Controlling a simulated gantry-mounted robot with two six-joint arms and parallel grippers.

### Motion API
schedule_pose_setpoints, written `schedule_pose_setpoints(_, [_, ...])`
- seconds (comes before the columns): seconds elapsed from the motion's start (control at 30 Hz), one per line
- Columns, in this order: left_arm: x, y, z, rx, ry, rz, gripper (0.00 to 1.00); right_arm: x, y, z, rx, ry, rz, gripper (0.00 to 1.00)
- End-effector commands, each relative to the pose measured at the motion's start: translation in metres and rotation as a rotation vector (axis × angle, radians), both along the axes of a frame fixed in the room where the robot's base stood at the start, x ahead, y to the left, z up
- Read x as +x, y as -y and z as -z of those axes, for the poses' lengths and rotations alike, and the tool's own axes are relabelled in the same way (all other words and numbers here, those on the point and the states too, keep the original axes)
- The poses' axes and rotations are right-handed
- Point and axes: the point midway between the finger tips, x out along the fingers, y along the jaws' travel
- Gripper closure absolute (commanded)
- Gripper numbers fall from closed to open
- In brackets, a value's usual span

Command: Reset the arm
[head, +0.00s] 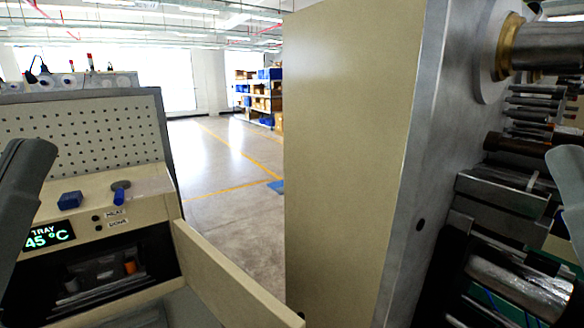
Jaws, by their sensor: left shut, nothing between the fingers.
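My left arm (22,205) rises at the left edge in front of the cream machine. My left gripper is shut with nothing held; its fingertips are hard to make out. A grey part of my right arm (570,185) shows at the right edge, in front of the spindle machine. My right gripper is not in view.
The cream machine (150,215) has a perforated panel (75,130), a display (48,236) reading 45 °C and an open tray bay. A cream flap (235,280) juts out. A tall cream panel (350,150) stands beside metal spindles (520,285). Floor (225,175) between is clear.

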Motion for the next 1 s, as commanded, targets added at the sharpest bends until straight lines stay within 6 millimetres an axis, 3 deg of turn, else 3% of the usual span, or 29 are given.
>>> schedule_pose_setpoints(0.03, [0.0,0.0,-0.049,0.001,0.0,-0.001,1.0,0.0,0.0,-0.049,0.0,0.0,0.0,0.5])
schedule_pose_setpoints(0.1, [0.0,0.0,-0.084,0.001,0.0,-0.002,1.0,0.0,0.0,-0.084,0.0,0.0,0.0,0.5])
schedule_pose_setpoints(0.4, [0.0,0.0,-0.226,0.001,0.0,-0.004,1.0,0.0,0.0,-0.226,0.0,0.0,0.0,0.5])
schedule_pose_setpoints(0.5, [0.0,0.0,-0.256,0.001,0.0,-0.004,1.0,0.0,0.0,-0.256,0.0,0.0,0.0,0.5])
schedule_pose_setpoints(0.63, [0.0,-0.001,-0.272,0.001,0.0,-0.004,1.0,0.0,0.0,-0.272,0.0,-0.001,0.0,0.5])
schedule_pose_setpoints(1.0, [0.0,-0.001,-0.269,0.001,0.001,-0.004,1.0,0.0,0.0,-0.269,0.0,-0.001,0.0,0.5])
